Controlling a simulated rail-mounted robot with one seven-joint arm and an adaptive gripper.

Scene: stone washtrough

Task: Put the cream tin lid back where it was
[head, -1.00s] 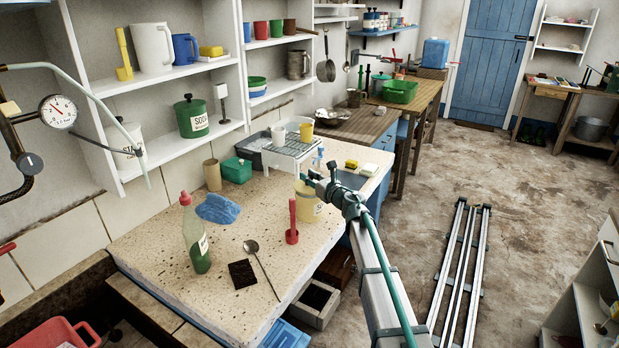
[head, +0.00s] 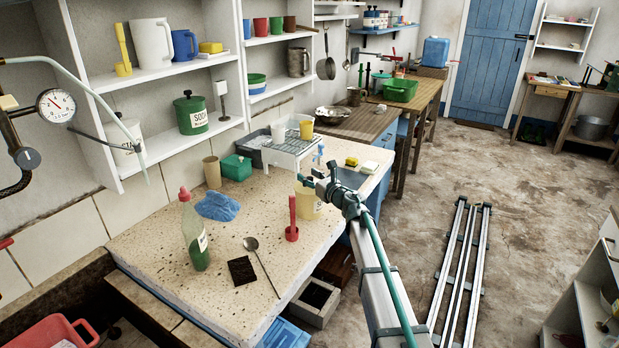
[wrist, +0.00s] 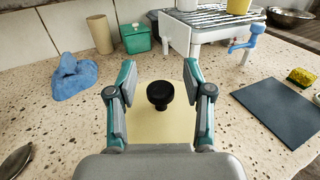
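The cream tin lid (wrist: 172,126) shows in the wrist view as a pale cream surface with a black round knob (wrist: 160,95). My gripper (wrist: 159,78) is open, with one finger on each side of the knob and a clear gap to both. In the head view my gripper (head: 319,177) is over the cream tin (head: 309,206), which stands on the speckled worktop near its right edge. The gripper hides the tin's top there. I cannot tell how the lid sits on the tin, as the tin's sides are hidden in the wrist view.
A red upright-handled tool (head: 292,232) stands close by the tin. A blue cloth (head: 217,206), green bottle (head: 195,235), ladle (head: 262,265) and dark pad (head: 242,271) lie or stand to the left. A wire rack (head: 288,147) stands behind. The worktop's middle is fairly clear.

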